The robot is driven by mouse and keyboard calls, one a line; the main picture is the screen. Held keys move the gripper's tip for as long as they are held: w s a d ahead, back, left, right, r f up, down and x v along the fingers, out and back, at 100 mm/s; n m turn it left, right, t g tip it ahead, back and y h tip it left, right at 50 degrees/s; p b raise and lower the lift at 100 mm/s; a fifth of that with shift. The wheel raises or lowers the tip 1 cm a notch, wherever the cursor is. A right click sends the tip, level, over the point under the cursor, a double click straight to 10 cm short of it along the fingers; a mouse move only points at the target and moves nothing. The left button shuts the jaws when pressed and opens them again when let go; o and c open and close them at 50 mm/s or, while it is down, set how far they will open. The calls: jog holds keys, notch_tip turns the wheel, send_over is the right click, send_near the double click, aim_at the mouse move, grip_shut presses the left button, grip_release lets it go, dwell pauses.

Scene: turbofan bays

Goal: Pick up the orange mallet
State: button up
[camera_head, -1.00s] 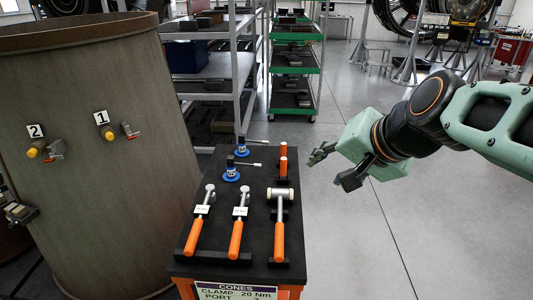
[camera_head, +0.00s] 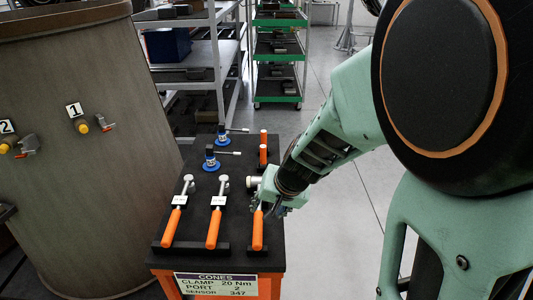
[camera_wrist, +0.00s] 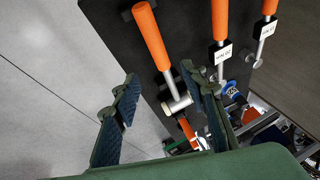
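The orange mallet, with its orange handle (camera_head: 258,231) and pale head, lies at the right side of the dark cart top (camera_head: 238,176). Its head is partly hidden by my gripper in the head view. In the wrist view the handle (camera_wrist: 149,35) runs up to the top edge, and the metal head (camera_wrist: 178,104) shows between my two spread fingers. My gripper (camera_head: 270,204) is over the mallet near its head, open and empty. It shows in the wrist view too (camera_wrist: 160,84). I cannot tell how high it is above the mallet.
Two orange-handled tools with white tags (camera_head: 173,222) (camera_head: 214,225) lie left of the mallet. A large brown cylinder (camera_head: 85,190) is at left. Floor is clear at right.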

aim_at(259, 220)
jog(key=shift+n, duration=0.4)
jog(key=b+x, duration=0.1)
jog(key=x, duration=0.1)
jog(key=b+x, duration=0.1)
jog(key=x, duration=0.2)
jog(key=shift+s+f, duration=0.25)
jog(key=shift+s, duration=0.15)
jog(key=shift+w+b+x, duration=0.25)
jog(key=shift+b+x, duration=0.8)
jog(key=shift+x, duration=1.8)
jog(key=shift+r, duration=0.15)
grip_shut()
